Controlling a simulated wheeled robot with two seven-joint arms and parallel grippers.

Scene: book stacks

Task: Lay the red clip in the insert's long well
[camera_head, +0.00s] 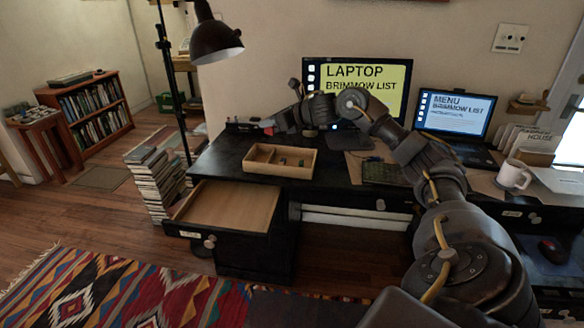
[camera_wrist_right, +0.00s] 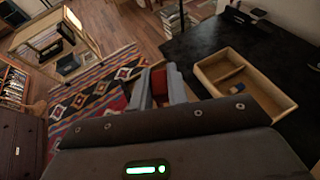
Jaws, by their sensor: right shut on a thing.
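The red clip (camera_wrist_right: 158,84) is between the fingers of my right gripper (camera_wrist_right: 160,88) in the right wrist view. In the head view a small bit of red shows at the tip of my right gripper (camera_head: 272,126), above the back left of the desk. The wooden insert (camera_head: 283,175) lies on the black desktop, in front of and just below that gripper; it also shows in the right wrist view (camera_wrist_right: 268,113). A divider splits its inside, and small dark items lie in one part. The clip is apart from the insert. My left gripper is not in view.
An open, empty-looking drawer (camera_head: 225,207) juts from the desk's front left. A monitor (camera_head: 378,80), a laptop (camera_head: 455,115), a keyboard (camera_head: 384,172) and a white mug (camera_head: 513,176) stand to the right. A black lamp (camera_head: 214,42) hangs at the back left. A book stack (camera_head: 155,185) stands beside the desk.

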